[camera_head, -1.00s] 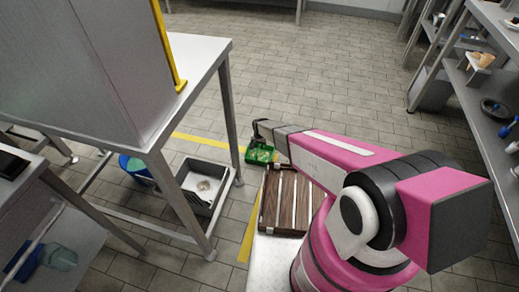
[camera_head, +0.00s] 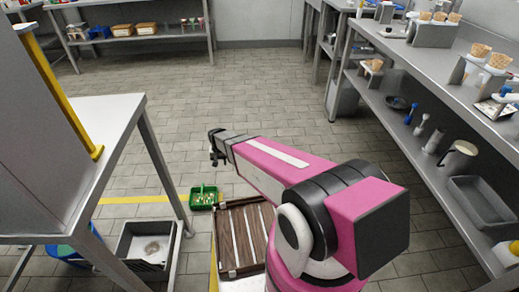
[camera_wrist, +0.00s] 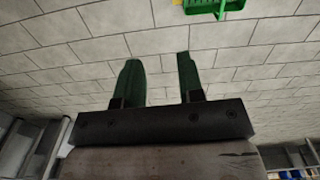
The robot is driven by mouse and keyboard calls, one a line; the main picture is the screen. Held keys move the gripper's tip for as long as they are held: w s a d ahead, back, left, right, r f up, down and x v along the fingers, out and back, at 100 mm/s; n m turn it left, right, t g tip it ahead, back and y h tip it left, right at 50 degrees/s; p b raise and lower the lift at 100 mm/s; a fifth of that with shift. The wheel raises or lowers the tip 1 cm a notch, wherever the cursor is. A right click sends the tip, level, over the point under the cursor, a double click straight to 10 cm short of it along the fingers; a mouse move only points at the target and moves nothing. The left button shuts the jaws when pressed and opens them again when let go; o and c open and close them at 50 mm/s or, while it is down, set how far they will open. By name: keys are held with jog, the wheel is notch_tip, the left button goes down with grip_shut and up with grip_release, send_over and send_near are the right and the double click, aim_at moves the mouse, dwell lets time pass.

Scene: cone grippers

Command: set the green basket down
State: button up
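The green basket (camera_head: 204,197) stands upright on the tiled floor, just beyond the slatted wooden crate, with small pale and yellowish items in it. My gripper (camera_head: 215,158) is in the air above the basket and apart from it. In the wrist view the two dark green fingers of my gripper (camera_wrist: 160,78) are spread with only floor between them. Part of the basket (camera_wrist: 215,8) shows at the top edge of that view, clear of the fingertips.
The slatted wooden crate (camera_head: 240,237) is close in front of me. A steel table (camera_head: 85,150) stands at left, with a grey bin (camera_head: 147,246) beneath it. Steel shelves (camera_head: 430,145) with cones and utensils line the right. The tiled floor ahead is open.

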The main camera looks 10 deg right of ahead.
jog(key=s+d+r+n, duration=0.1)
jog(key=s+d+r, duration=1.5)
jog(key=d+r, duration=0.2)
notch_tip(320, 180, up, 3)
jog(key=shift+d+f, duration=0.1)
jog(key=shift+d, duration=0.2)
